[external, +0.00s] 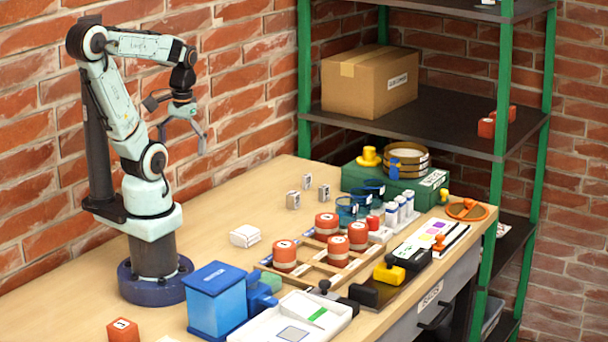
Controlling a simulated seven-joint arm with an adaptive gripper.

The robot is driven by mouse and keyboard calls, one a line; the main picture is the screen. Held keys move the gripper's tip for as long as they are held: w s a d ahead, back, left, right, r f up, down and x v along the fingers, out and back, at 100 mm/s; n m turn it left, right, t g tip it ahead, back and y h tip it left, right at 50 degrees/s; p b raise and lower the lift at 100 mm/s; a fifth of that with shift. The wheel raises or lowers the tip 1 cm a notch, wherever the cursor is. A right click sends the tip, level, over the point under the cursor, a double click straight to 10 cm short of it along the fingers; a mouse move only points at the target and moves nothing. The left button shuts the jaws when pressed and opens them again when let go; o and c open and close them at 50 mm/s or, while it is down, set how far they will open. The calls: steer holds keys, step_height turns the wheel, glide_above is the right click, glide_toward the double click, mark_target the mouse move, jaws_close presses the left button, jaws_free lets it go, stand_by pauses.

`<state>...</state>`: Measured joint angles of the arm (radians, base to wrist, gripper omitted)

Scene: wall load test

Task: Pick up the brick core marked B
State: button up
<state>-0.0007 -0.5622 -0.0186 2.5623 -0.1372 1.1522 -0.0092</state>
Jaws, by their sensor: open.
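Several red-orange cylindrical brick cores with white round labels stand upright in a shallow wooden divided tray (316,277) at the middle of the bench. There is a front left core (284,256), a back core (327,226), a middle core (338,251) and a right core (358,236). The label letters are too small to read, so I cannot tell which is B. My gripper (183,143) is open and empty, high above the bench, to the left of and well above the cores. Its fingers point down.
A blue box (216,300) and white tray (290,322) stand in front of the cores. Blue cups (346,211), white-topped bottles (391,215) and a green case (400,187) are behind. A black-and-yellow stamp (389,272) is at right.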

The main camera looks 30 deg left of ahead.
steer(key=shift+c, duration=1)
